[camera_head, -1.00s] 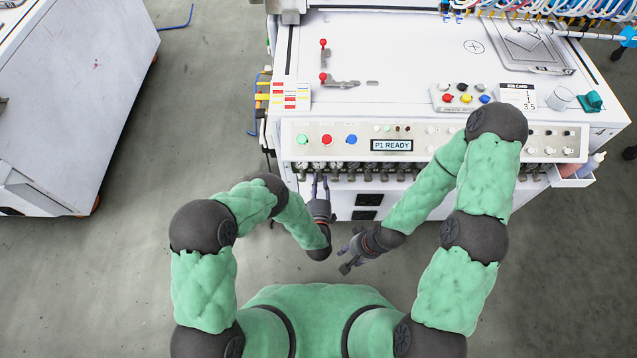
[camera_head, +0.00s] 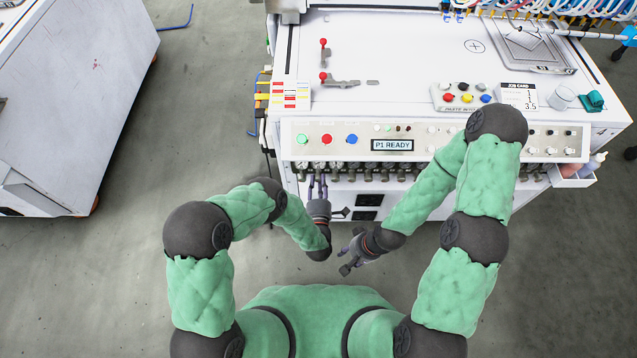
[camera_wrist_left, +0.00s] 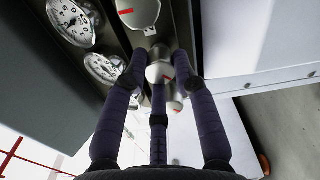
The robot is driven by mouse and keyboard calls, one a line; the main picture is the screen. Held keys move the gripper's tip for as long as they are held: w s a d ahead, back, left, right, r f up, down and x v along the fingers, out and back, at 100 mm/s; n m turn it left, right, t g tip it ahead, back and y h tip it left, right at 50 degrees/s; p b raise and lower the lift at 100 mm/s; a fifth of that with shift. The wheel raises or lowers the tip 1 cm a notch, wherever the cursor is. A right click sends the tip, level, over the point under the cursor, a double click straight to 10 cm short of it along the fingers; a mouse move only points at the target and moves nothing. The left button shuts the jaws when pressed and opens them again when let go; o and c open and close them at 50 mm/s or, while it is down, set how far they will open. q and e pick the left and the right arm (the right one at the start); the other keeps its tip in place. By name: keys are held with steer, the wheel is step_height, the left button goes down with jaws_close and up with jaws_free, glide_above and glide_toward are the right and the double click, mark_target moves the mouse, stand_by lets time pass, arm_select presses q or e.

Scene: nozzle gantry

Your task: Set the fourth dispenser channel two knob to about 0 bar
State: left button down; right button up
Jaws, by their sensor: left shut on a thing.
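My left gripper (camera_head: 318,182) reaches up to the row of gauges and regulator knobs under the front edge of the control panel. In the left wrist view its fingers (camera_wrist_left: 160,65) are shut on a pale round knob (camera_wrist_left: 160,74) with a red mark. Another pale knob with a red mark (camera_wrist_left: 138,12) is above it, and a smaller one (camera_wrist_left: 175,106) shows below, between the fingers. White dial gauges (camera_wrist_left: 70,20) line the left side; their readings are too blurred to tell. No label identifies the held knob. My right gripper (camera_head: 347,266) hangs low, away from the machine; its jaw state is unclear.
The panel above carries green, red and blue buttons (camera_head: 327,139) and a display (camera_head: 392,145) reading P1 READY. An open drawer (camera_head: 573,178) juts out at the right. A grey-white cabinet (camera_head: 80,90) stands left. The floor between is clear.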

arm_select(q)
steer(key=shift+s+d+f, duration=0.15)
steer(key=shift+s, duration=0.05)
stand_by(0.4)
steer(key=c, duration=1.3)
jaws_free()
steer(key=shift+o, duration=0.2)
steer(key=shift+w+n, duration=0.15)
steer(key=shift+n, duration=0.15)
steer(key=s, duration=0.7)
steer(key=shift+s, duration=0.3)
